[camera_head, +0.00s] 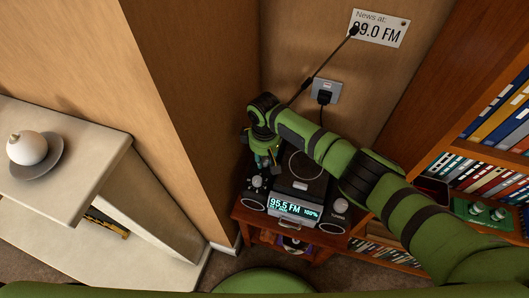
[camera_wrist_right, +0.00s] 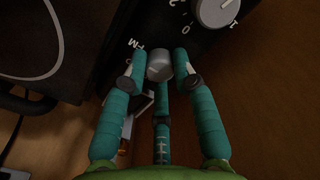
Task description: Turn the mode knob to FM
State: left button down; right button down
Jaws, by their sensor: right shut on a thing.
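The radio (camera_head: 295,190) stands on a small reddish wooden table, its lit display (camera_head: 293,208) reading 95.5 FM and 100%. My right gripper (camera_head: 264,162) reaches down at the radio's left rear side and hides the small knob in the head view. In the right wrist view, the teal fingers (camera_wrist_right: 161,62) are closed around a small grey mode knob (camera_wrist_right: 160,67). My left gripper is not in view.
A larger grey numbered knob (camera_wrist_right: 213,10) is close by on the radio. A sign (camera_head: 380,29) on the wall reads "News at: 99.0 FM". The radio's antenna (camera_head: 330,62) sticks up near a wall socket (camera_head: 325,92). A bookshelf (camera_head: 425,90) is at the right.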

aim_at(265, 160)
jog(key=shift+s+m+p, duration=0.1)
jog(key=shift+m+p, duration=0.3)
jog(key=shift+m, duration=0.4)
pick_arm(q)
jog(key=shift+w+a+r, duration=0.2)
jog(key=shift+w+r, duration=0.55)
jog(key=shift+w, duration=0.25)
pick_arm(e)
jog(key=shift+f+m, duration=0.1)
jog(key=shift+m, duration=0.3)
jog(key=c, duration=1)
grip_release()
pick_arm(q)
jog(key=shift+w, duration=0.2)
pick_arm(e)
notch_tip(265, 160, up, 12)
jog(key=shift+r, duration=0.1)
